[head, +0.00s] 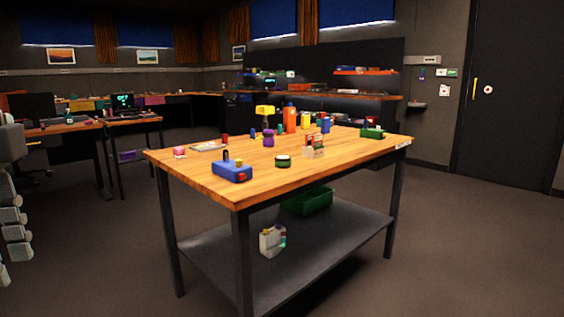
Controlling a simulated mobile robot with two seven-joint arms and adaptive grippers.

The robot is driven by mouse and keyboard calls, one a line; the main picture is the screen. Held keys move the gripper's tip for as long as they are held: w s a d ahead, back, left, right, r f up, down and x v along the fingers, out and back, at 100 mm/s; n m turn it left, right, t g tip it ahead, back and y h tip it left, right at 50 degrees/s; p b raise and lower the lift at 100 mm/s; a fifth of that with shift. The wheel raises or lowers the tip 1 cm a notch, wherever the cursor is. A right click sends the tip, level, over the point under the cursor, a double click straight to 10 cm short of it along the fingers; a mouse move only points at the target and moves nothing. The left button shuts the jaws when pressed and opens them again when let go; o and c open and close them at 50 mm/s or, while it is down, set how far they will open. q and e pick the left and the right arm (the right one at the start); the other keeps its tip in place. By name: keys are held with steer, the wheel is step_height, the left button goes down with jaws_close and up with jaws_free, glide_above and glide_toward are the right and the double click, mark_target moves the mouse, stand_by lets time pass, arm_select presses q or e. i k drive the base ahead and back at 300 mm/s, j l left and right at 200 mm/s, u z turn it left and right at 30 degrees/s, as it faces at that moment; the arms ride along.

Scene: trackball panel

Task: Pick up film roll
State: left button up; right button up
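No film roll can be picked out with certainty at this distance. Either round item could be a roll, but I cannot tell.
An orange bottle (290,119) stands towards the back. The lower shelf holds a green bin (308,202) and a pale container (271,240). Floor right of the bench is clear.

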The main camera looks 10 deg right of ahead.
mark_target(282, 161)
steer(key=i+l, duration=0.75)
steer(key=i+l+u, duration=0.1)
steer(key=i+l, duration=1.35)
steer(key=l, duration=0.2)
steer(key=j+u, duration=0.05)
